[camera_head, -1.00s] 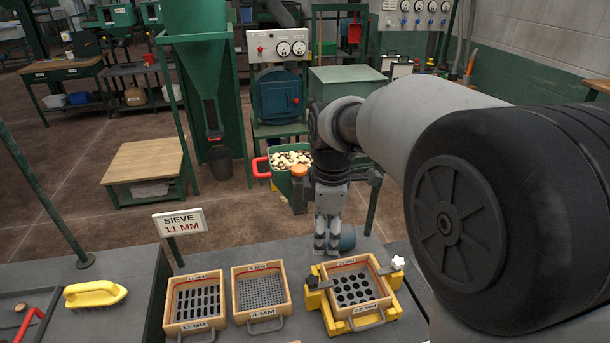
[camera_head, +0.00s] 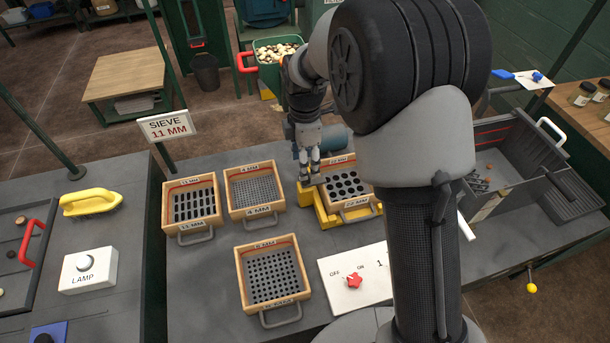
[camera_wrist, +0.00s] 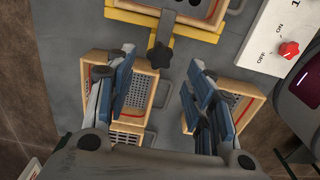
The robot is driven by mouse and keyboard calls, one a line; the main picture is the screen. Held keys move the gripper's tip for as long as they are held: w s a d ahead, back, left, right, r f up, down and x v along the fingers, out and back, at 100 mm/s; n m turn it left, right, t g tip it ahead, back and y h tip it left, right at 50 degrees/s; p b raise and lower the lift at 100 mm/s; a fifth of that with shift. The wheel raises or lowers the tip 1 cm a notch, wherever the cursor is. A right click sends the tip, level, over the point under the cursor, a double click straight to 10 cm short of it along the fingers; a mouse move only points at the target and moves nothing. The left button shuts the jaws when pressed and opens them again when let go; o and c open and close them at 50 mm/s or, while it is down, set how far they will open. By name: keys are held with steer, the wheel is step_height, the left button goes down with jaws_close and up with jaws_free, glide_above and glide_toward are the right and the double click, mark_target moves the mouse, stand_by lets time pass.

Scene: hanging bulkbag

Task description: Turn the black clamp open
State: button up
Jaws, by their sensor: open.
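The black clamp (camera_wrist: 160,55) has a star-shaped knob and a dark bar running from it toward the sieve in the yellow frame. In the wrist view it lies between my open fingertips. In the head view my gripper (camera_head: 308,168) points down over the left side of the yellow frame (camera_head: 327,215) and hides the clamp. In the wrist view my gripper (camera_wrist: 160,62) has its blue-padded fingers wide apart, with nothing held. I cannot tell how far the fingertips are above the knob. The wooden sieve (camera_head: 350,205) sits in the yellow frame.
Two wooden sieves (camera_head: 190,236) (camera_head: 255,213) stand left of the frame, another sieve (camera_head: 272,306) in front. A switch panel with a red knob (camera_head: 353,282) lies to the right of that. An open grey bin (camera_head: 505,150) is at right. A sign (camera_head: 166,126) stands behind.

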step_height(320, 180, down, 5)
steer(key=shift+r+b, duration=0.1)
steer(key=shift+b, duration=0.5)
steer(key=c, duration=1.1)
